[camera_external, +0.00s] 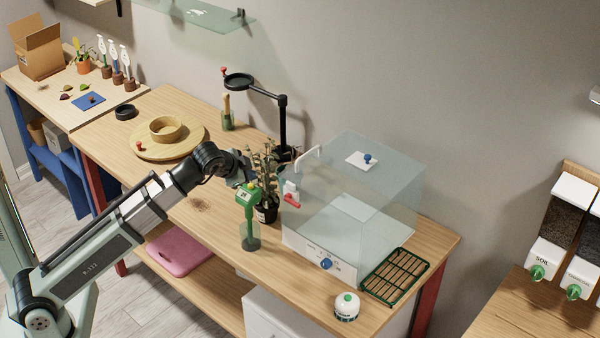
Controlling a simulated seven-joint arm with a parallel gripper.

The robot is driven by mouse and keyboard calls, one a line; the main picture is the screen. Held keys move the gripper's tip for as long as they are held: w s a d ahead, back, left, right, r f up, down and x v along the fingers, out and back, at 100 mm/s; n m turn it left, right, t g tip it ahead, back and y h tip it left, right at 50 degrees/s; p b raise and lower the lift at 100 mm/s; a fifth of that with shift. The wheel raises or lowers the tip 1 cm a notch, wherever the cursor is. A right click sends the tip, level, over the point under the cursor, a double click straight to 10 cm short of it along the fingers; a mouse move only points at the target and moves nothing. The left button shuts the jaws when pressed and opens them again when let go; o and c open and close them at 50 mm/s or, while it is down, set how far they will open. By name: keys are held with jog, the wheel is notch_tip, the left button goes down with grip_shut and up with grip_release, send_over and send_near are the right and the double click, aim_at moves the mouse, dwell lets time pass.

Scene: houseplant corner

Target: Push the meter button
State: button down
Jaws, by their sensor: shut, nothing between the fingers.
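The green meter (248,197) stands upright on the wooden table, with a small display on its head and its lower end in a dark-based stand (250,238). A small yellow button (251,187) shows on top of its head. My gripper (249,177) is shut and empty, just above and behind the meter head. Its fingertips are small and partly lost against the plant, so I cannot tell whether they touch the button.
A potted leafy plant (266,210) stands close behind the meter. A clear box (350,190) with a white base and blue knob is to the right. A green-framed rack (396,277) and white round timer (346,307) are at the front right. A wooden turntable (185,145) is left.

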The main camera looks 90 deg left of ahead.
aim_at(249, 188)
jog(key=shift+f, duration=0.25)
jog(key=shift+f, duration=0.2)
jog(key=shift+f, duration=0.25)
dwell(0.8)
jog(key=shift+r, duration=0.7)
jog(key=shift+r, duration=0.1)
notch_tip(249, 188, up, 6)
jog(key=shift+f, duration=0.1)
dwell(0.7)
jog(key=c, duration=1.8)
grip_release()
